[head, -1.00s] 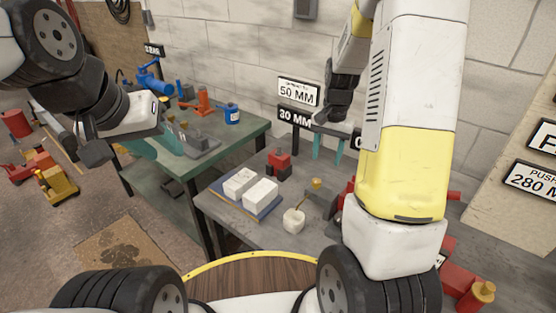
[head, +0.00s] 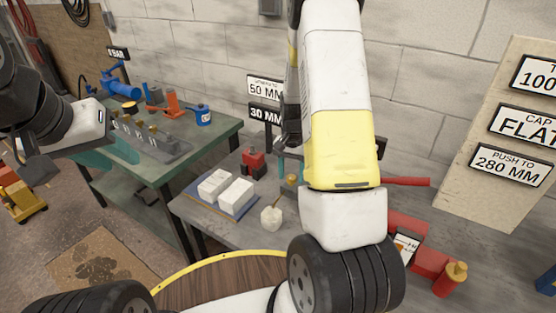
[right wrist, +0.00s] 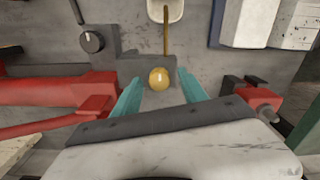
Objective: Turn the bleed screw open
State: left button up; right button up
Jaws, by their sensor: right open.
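A round brass knob, which looks like the bleed screw (right wrist: 159,78), sits on a dark grey block in the right wrist view. It also shows in the head view (head: 291,179), just left of my right forearm. My right gripper (right wrist: 161,90) is open. Its two teal fingers stand on either side of the knob, with a gap at each side. In the head view my right gripper is mostly hidden behind my arm. My left gripper (head: 95,157) is at the left, over the green bench's near edge, far from the knob; its jaw opening is unclear.
A white cup (head: 271,218) with a stick stands near the block. White boxes (head: 235,196) lie on a blue mat. A red tool with a handle (right wrist: 50,91) lies beside the right gripper. A black dial (right wrist: 92,41) is close by. A green bench (head: 150,165) stands left.

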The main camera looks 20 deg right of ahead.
grip_shut()
